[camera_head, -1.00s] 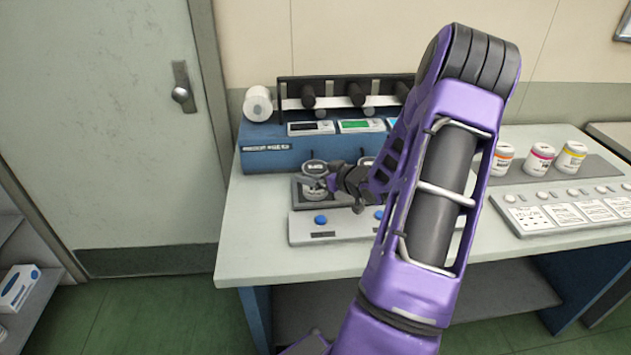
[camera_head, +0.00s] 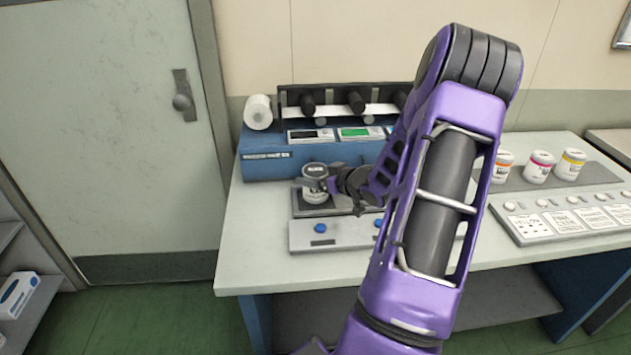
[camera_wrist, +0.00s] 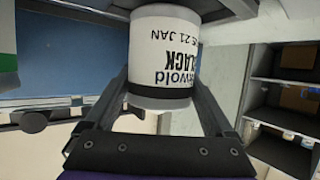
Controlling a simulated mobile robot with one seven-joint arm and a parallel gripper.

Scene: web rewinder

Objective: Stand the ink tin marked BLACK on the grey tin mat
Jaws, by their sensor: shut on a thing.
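The ink tin marked BLACK is a white tin with a dark band and a pale lid (camera_head: 314,171). In the wrist view its label (camera_wrist: 165,50) reads upside down, with BLACK and 21 JAN visible. My gripper (camera_wrist: 163,92) is shut on the tin, one finger on each side. In the head view my gripper (camera_head: 313,187) holds it over a dark pad at the front of the blue machine; a gap beneath it is hard to judge. The grey mat (camera_head: 598,172) lies at the right of the bench, with orange, magenta and yellow labelled tins on it.
A blue machine (camera_head: 262,166) with displays and rollers stands behind the tin. A panel with blue buttons (camera_head: 302,235) is in front. My purple arm crosses the view and hides the bench middle.

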